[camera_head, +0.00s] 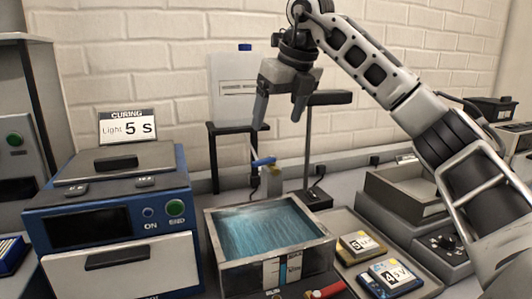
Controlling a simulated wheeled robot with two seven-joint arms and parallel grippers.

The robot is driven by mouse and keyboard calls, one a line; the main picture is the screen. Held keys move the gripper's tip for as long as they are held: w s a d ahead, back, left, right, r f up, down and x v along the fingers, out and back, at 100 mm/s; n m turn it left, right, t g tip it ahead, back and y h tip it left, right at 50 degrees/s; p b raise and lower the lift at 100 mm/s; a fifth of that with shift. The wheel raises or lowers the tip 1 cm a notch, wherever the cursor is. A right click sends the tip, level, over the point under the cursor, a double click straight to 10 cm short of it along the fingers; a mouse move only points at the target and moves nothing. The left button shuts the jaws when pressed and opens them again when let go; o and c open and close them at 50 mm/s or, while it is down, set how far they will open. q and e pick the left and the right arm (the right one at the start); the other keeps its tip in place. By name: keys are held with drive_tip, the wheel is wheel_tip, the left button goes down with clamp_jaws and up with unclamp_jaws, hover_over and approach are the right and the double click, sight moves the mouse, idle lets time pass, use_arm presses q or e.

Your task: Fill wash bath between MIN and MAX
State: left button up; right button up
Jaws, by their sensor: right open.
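The wash bath (242,280) is an open grey rectangular tub at the lower centre, and bluish liquid shows inside it. A pale gauge strip with a blue column (283,269) is on its front wall; its marks are too small to read. A blue-handled tap (263,162) with a yellowish body stands just behind the bath. A white tank with a blue cap (233,88) stands on a black stand behind it. My right gripper (278,113) is open and empty, pointing down above the tap and apart from it. My left gripper is not in view.
A blue curing box (110,222) with a "Light 5 s" sign stands left of the bath. A tray (345,222) with two labelled blocks lies right of it. A red object (325,291) lies at the front. A grey open box (405,192) stands further right.

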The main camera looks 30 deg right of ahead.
sight(265, 160)
drive_tip(key=x, duration=1)
drive_tip(key=shift+w, duration=0.1)
drive_tip(key=shift+c, duration=0.3)
